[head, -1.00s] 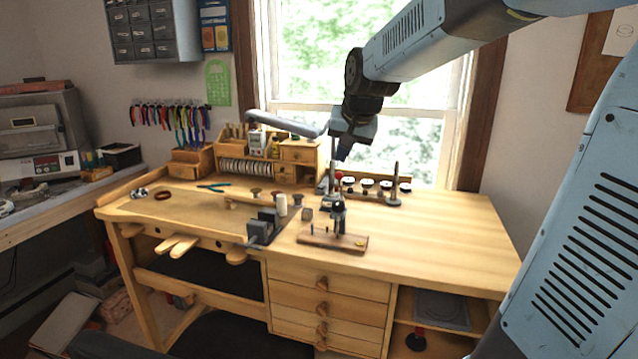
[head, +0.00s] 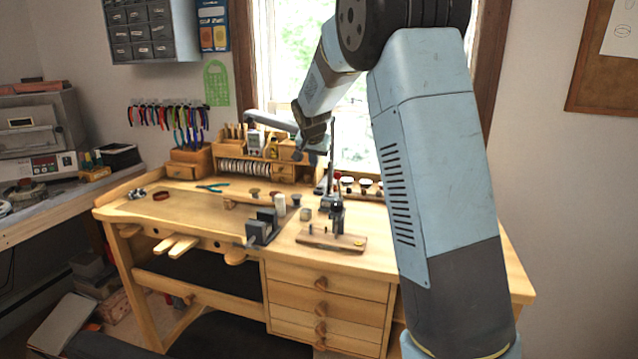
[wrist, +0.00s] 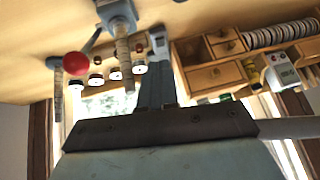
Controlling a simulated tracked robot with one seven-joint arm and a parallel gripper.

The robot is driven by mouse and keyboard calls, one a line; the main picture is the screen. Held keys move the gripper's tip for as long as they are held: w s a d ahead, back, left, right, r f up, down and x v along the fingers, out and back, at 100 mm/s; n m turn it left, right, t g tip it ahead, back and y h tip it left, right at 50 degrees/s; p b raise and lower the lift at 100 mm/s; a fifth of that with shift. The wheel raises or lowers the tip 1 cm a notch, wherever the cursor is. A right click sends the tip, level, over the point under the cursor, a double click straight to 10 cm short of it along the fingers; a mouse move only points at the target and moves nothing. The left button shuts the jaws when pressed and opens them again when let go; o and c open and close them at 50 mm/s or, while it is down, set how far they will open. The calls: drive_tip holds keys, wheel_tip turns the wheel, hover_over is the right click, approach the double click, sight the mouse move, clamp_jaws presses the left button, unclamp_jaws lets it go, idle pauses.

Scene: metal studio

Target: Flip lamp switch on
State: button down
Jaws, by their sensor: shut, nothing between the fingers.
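The lamp (head: 270,121) is a blue-grey tube reaching over the back of the workbench in front of the window. A pale grey bar at the right edge of the wrist view (wrist: 290,128) looks like part of it. I cannot make out the lamp's switch in either view. My gripper (head: 299,155) is above the back of the bench, beside the lamp's right end and in front of the small wooden drawers. In the wrist view my gripper (wrist: 158,40) is shut with nothing held. My wrist and forearm hide part of the lamp's right end.
The wooden workbench (head: 440,245) carries a tool stand with a red knob (wrist: 76,63), a small vise (head: 263,227) and a wooden drawer organizer (head: 298,153). A grey meter (wrist: 282,72) stands by the organizer. Several round-topped tools line the back right.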

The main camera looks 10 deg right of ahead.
sight(320, 188)
drive_tip(key=w+f+h, duration=0.2)
drive_tip(key=w+f, duration=0.1)
drive_tip(key=w, duration=0.1)
drive_tip(key=shift+w+d+f, duration=0.35)
drive_tip(key=shift+w+f, duration=0.05)
drive_tip(key=x, duration=1)
idle(0.4)
drive_tip(key=shift+s+a+f, duration=0.15)
drive_tip(key=shift+f, duration=0.35)
drive_tip(key=shift+r, duration=0.15)
drive_tip(key=shift+r, duration=0.75)
